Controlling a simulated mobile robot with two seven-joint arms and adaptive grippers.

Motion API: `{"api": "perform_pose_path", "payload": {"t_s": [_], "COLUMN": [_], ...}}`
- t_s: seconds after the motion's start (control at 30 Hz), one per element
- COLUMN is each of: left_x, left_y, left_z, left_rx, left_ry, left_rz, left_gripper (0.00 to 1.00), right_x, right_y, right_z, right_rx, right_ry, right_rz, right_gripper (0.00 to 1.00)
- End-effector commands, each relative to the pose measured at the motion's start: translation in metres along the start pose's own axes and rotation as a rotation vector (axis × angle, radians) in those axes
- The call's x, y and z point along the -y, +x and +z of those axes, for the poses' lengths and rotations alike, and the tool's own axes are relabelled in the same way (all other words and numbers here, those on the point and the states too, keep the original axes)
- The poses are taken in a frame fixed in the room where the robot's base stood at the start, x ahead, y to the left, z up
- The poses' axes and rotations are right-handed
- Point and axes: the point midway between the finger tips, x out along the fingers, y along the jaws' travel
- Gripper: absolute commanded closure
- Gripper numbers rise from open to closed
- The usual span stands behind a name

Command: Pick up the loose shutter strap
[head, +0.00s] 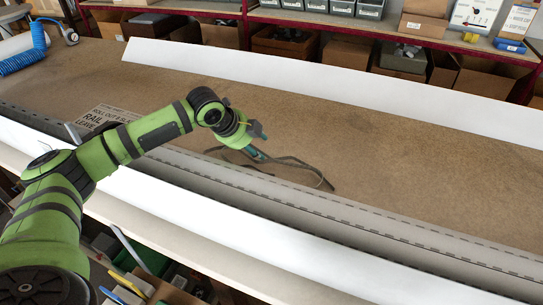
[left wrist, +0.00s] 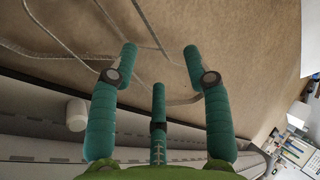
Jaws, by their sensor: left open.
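The loose shutter strap (head: 303,162) is a thin grey-brown band lying in loops on the brown worktop, near the slatted grey profile. In the left wrist view the strap (left wrist: 60,53) runs in thin lines across the upper left, and part of it curves behind the fingers. My left gripper (head: 260,147) is at the left end of the strap's loops, with its fingers pointing down toward the worktop. In the left wrist view its teal fingers (left wrist: 160,72) are spread open, with nothing held between them. I cannot tell whether a finger touches the strap. My right gripper is not in view.
A long grey slatted profile (head: 330,212) and a white panel (head: 250,232) run along the front. Another white panel (head: 330,90) lies behind. A cardboard sign (head: 103,117) lies left, and a blue coiled hose (head: 22,62) is at far left. Shelved boxes line the back.

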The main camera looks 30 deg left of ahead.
Motion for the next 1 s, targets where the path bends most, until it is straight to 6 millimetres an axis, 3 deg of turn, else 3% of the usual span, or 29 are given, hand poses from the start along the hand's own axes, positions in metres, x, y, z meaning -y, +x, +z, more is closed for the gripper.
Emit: {"api": "perform_pose_path", "payload": {"t_s": [0.2,0.33,0.6,0.87,1.0], "left_x": [-0.003,-0.004,-0.005,-0.006,-0.006], "left_y": [0.019,0.034,0.067,0.07,0.069], "left_z": [-0.002,0.003,0.007,0.008,0.008], "left_rx": [-0.014,-0.013,-0.012,-0.011,-0.011], "left_ry": [0.004,0.003,0.004,0.005,0.005], "left_rz": [0.022,0.022,0.019,0.018,0.018], "left_gripper": [0.51,0.51,0.51,0.51,1.0], "right_x": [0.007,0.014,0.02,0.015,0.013], "right_y": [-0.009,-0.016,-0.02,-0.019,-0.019], "right_z": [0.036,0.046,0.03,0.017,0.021], "right_rx": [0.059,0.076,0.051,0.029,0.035], "right_ry": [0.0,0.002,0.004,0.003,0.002], "right_rz": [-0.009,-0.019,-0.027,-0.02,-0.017], "right_gripper": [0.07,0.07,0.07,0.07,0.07]}}
